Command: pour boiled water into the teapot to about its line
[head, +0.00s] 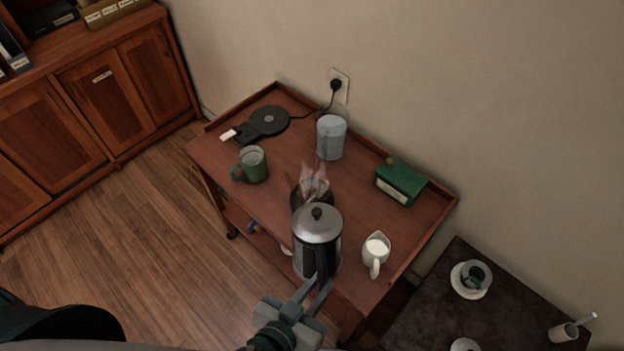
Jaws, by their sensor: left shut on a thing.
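A steel kettle (317,224) with a black-knobbed lid and dark handle is over the front of the wooden trolley. My left gripper (320,283) is shut on its handle. A dark round vessel (298,198), likely the teapot, stands just beyond the kettle and is mostly hidden by it. Pale wisps like steam (314,180) rise over the vessel. The kettle's spout, the vessel's line and the water level cannot be made out, nor whether water is flowing. My right gripper is out of view.
On the trolley (222,147) are a black kettle base (268,121), green mug (253,165), clear water jug (331,138), green box (401,183) and white milk jug (376,249). A dark side table (425,322) with a cup stands at right.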

